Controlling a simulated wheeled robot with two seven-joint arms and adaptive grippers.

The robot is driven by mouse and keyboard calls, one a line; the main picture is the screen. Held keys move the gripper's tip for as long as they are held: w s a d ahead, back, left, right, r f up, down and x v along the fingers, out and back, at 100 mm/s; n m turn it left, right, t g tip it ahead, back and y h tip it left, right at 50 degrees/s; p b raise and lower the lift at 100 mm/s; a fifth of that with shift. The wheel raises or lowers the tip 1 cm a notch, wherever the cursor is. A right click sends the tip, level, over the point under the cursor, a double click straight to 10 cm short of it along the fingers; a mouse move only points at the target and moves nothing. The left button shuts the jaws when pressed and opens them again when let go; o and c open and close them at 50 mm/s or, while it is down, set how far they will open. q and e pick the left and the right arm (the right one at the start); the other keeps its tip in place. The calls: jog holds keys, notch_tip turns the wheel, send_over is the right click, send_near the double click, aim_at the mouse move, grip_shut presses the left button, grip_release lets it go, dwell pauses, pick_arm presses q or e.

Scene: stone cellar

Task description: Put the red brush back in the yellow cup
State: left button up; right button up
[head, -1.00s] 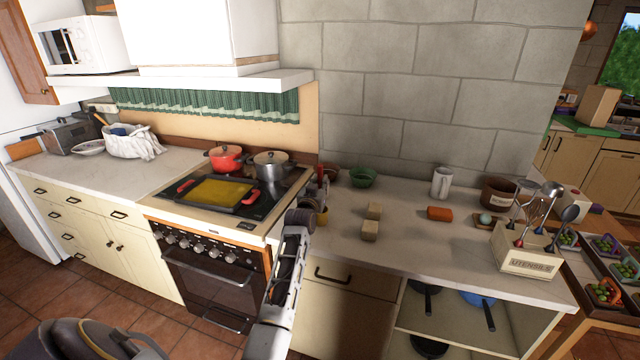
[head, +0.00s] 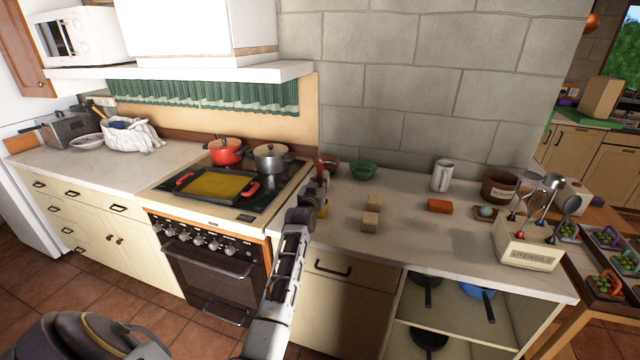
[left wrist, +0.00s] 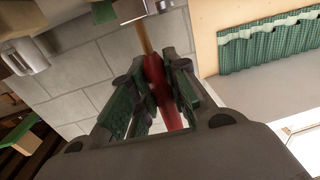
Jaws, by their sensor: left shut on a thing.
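My left gripper (head: 316,192) is over the left end of the stone-topped counter, beside the stove. In the left wrist view, its fingers (left wrist: 160,85) are shut on the red brush (left wrist: 153,72), whose tan shaft (left wrist: 145,35) points up in the picture.
Two beige blocks (head: 370,221), a green bowl (head: 363,171), an orange block (head: 440,205), a metallic mug (head: 442,175) and a utensil box (head: 530,252) stand on the counter (head: 420,238). The stove with pots (head: 226,152) is left. Counter around the blocks is clear.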

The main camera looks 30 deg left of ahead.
jog(key=shift+s, duration=0.5)
pick_arm(q)
jog(key=shift+f, duration=0.15)
pick_arm(e)
jog(key=shift+w, duration=0.25)
jog(key=shift+w+a, duration=0.1)
jog(key=shift+w, duration=0.35)
pick_arm(q)
jog(key=o, duration=0.8)
jog(key=shift+o, duration=0.6)
pick_arm(e)
jog(key=shift+s, duration=0.9)
